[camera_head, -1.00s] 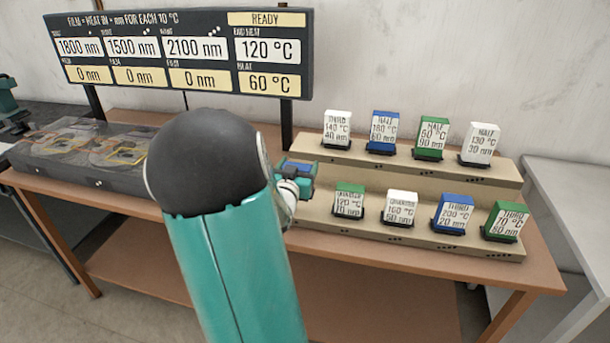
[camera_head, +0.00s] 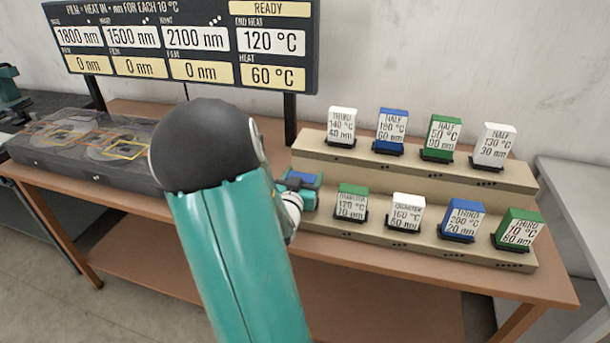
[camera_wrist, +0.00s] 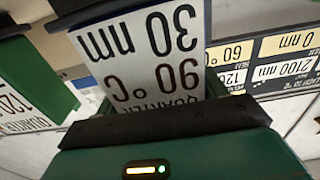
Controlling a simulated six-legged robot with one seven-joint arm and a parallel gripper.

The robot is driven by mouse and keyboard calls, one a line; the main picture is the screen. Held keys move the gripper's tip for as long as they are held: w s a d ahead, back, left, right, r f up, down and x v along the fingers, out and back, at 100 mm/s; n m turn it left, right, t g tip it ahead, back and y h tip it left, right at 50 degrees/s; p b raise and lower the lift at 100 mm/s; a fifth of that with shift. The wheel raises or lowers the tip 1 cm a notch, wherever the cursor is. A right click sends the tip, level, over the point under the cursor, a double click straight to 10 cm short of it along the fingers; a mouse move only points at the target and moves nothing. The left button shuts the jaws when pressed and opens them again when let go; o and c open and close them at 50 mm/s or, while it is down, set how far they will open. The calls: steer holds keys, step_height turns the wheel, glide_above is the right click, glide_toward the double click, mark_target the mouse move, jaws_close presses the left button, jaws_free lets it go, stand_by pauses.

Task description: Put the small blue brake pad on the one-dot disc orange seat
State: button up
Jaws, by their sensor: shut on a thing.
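My gripper (camera_head: 299,188) is at the left end of the rack's front step, shut on a small blue pad (camera_head: 303,176). In the wrist view the held pad (camera_wrist: 140,55) shows a white label, upside down, reading QUARTER, 90 °C, 30 nm. Its lower end is hidden, so I cannot tell whether it touches the step. The disc unit (camera_head: 28,153) stands at the table's left end, a long dark box with grey discs. Orange outlines (camera_head: 97,138) and a yellow outline (camera_head: 127,150) mark seats on it. My arm covers its right end; I cannot tell which disc has one dot.
The two-step rack (camera_head: 330,150) holds several white, blue and green labelled pads. A green pad (camera_head: 351,203) stands close to the right of my gripper. A display board (camera_head: 190,45) rises behind the table, reading READY, heat 60 °C, end heat 120 °C.

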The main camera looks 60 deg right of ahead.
steer(key=shift+f, duration=0.25)
steer(key=shift+s, duration=0.1)
steer(key=shift+f, duration=0.1)
steer(key=o, duration=0.9)
steer(key=shift+f, duration=0.1)
steer(key=shift+o, duration=1.4)
steer(key=shift+a, duration=0.1)
